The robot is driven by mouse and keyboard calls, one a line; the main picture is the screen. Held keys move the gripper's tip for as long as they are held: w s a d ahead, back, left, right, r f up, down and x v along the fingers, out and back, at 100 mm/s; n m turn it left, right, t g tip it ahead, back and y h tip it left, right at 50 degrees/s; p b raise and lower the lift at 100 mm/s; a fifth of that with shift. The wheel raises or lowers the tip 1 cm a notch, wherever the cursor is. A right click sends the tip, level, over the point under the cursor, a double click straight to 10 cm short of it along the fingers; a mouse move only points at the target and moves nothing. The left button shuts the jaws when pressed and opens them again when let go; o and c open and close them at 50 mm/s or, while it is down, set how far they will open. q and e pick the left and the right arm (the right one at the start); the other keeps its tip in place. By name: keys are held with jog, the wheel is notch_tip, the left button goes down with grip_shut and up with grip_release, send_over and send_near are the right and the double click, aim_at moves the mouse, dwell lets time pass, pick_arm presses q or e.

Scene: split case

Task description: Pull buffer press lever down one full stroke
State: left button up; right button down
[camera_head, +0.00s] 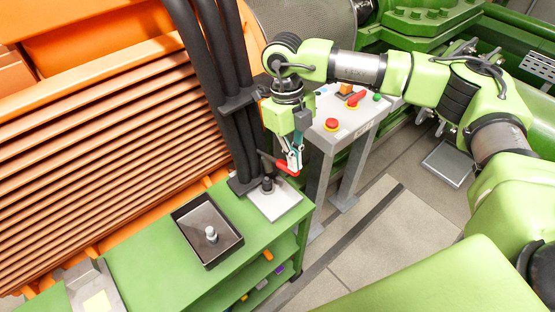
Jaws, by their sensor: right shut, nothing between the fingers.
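The buffer press (267,185) is a small dark post on a light square plate at the back right end of the green bench. Its lever ends in a red handle (287,169), which sits just up and right of the post. My right gripper (293,162) reaches in from the right and points down at the red handle. Its fingers are shut with nothing between them. The fingertips overlap the handle in the picture; I cannot tell whether they touch it. My left gripper is out of view.
A black tray (183,219) with a small pale cylinder (211,233) stands on the green bench (150,262). A grey control console (345,128) with a red button (332,124) stands close behind my right gripper. Thick black hoses (222,75) rise at its left.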

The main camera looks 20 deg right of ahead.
notch_tip(320, 180, down, 8)
jog(key=s+b, duration=0.1)
jog(key=b, duration=0.5)
jog(key=shift+s+d+f, duration=0.2)
jog(key=shift+d, duration=0.05)
dwell(0.8)
jog(key=shift+w+a+r+p, duration=0.15)
jog(key=shift+r+p, duration=0.3)
jog(key=shift+r, duration=0.4)
jog(key=shift+w+d+r+p, duration=0.1)
jog(key=shift+r+p, duration=0.35)
jog(key=shift+r, duration=0.4)
jog(key=shift+w+a+r+p, duration=0.1)
jog(key=shift+w+r+p, duration=0.15)
jog(key=shift+r+p, duration=0.75)
jog(key=shift+w+a+r+p, duration=0.15)
jog(key=shift+r+p, duration=0.25)
jog(key=shift+r, duration=1.25)
jog(key=shift+w+a+r+p, duration=0.1)
jog(key=shift+w+r+p, duration=0.2)
jog(key=shift+r+p, duration=0.7)
jog(key=shift+r+b, duration=0.3)
jog(key=shift+b, duration=0.05)
notch_tip(320, 180, up, 7)
jog(key=p, duration=0.3)
jog(key=shift+w+p, duration=0.35)
jog(key=shift+w, duration=0.05)
